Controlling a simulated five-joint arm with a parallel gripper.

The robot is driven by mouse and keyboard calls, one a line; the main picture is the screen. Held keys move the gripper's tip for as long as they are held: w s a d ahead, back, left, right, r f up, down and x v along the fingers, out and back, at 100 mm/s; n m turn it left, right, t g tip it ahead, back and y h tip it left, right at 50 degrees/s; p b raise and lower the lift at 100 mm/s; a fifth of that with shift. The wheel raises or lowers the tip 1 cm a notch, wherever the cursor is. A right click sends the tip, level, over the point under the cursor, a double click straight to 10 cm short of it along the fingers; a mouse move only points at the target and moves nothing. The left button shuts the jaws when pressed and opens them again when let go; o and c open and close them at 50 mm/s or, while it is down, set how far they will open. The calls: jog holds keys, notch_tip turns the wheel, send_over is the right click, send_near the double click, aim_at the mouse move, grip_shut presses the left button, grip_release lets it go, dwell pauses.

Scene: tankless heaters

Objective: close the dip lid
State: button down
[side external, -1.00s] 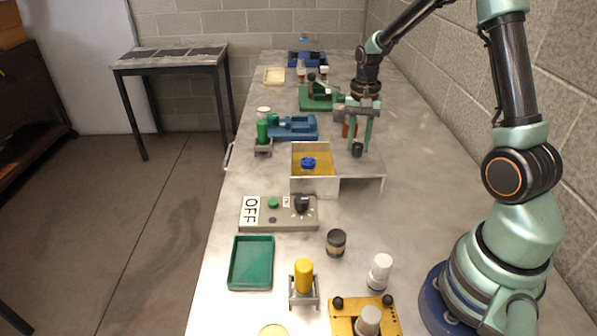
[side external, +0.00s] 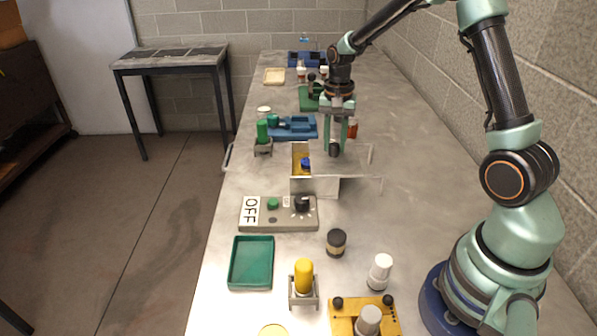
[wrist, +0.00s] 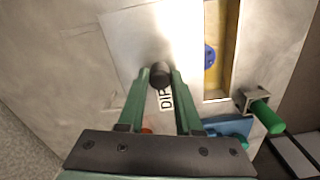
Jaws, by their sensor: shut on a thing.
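The dip lid (side external: 320,168) is a flat grey metal plate with a dark round knob (side external: 334,151). It covers the right part of the dip box, leaving a strip of yellow interior (side external: 297,161) open at left, with a blue thing (side external: 306,162) in it. In the wrist view, the lid (wrist: 128,38) lies beside the open yellow slot (wrist: 228,50), and the blue thing (wrist: 209,57) shows at the lid's edge. My gripper (side external: 335,146) is shut on the knob, which also shows between the fingertips in the wrist view (wrist: 161,76). A partly hidden label reads "DIP".
A grey control box (side external: 278,214) with an "OFF" sign stands in front of the dip box. A blue fixture (side external: 292,127) and a green bottle in a holder (side external: 262,134) are behind it. An empty rail frame (side external: 360,160) is at its right.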

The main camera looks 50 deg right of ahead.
aim_at(311, 155)
jog(key=w+a, duration=0.4)
jog(key=shift+w+a+r, duration=0.1)
jog(key=shift+w, duration=0.05)
jog(key=c, duration=0.6)
grip_release()
notch_tip(311, 155, up, 12)
jog(key=shift+r, duration=0.1)
